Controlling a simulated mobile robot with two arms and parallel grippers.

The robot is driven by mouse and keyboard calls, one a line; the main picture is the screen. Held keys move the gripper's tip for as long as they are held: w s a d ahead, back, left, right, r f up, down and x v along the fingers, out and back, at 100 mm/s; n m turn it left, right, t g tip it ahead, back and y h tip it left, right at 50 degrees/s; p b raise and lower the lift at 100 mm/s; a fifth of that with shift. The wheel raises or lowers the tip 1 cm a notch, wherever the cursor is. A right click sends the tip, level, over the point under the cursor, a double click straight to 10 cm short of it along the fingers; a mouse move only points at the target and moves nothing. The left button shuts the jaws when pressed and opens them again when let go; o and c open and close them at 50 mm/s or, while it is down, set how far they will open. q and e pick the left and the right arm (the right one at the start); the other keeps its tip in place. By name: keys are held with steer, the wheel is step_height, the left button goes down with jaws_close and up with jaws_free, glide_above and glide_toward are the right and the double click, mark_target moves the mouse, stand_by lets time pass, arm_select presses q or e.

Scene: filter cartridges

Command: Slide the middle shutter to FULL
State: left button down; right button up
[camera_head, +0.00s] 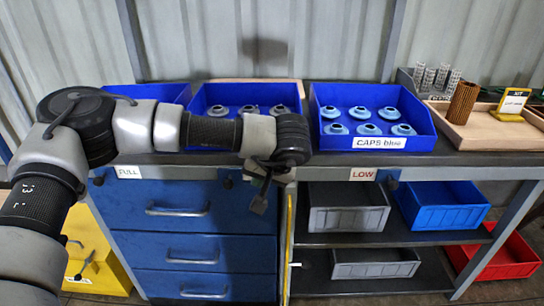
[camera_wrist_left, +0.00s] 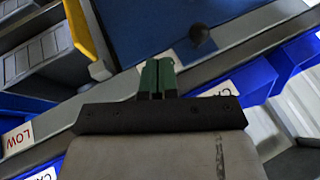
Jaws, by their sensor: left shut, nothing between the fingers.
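The FULL label (camera_head: 129,172) is at the left and the LOW label (camera_head: 363,174) at the right of the bench's front edge. LOW also shows upside down in the left wrist view (camera_wrist_left: 18,138). Between them, a dark round knob (camera_head: 228,182) sits at the top of the blue drawer front; a knob also shows in the wrist view (camera_wrist_left: 199,36). I cannot tell which part is the middle shutter. My left gripper (camera_head: 259,206) is shut and empty, fingers down, in front of the bench right of that knob. Its green fingertips (camera_wrist_left: 157,68) appear apart from the knob. My right gripper is out of view.
A yellow upright strip (camera_head: 288,245) stands just right of my left gripper. Blue bins (camera_head: 372,146) with caps line the bench top. Grey bins (camera_head: 348,222) and a blue bin (camera_head: 440,222) fill the shelves. A wooden tray (camera_head: 482,142) is at the right.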

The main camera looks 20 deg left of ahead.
arm_select(q)
steer(key=p+v, duration=0.1)
steer(key=v, duration=0.7)
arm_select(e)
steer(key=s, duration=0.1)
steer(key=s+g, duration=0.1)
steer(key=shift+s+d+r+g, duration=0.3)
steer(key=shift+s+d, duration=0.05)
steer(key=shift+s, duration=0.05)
arm_select(q)
steer(key=shift+s+f, duration=0.1)
steer(key=shift+s, duration=0.05)
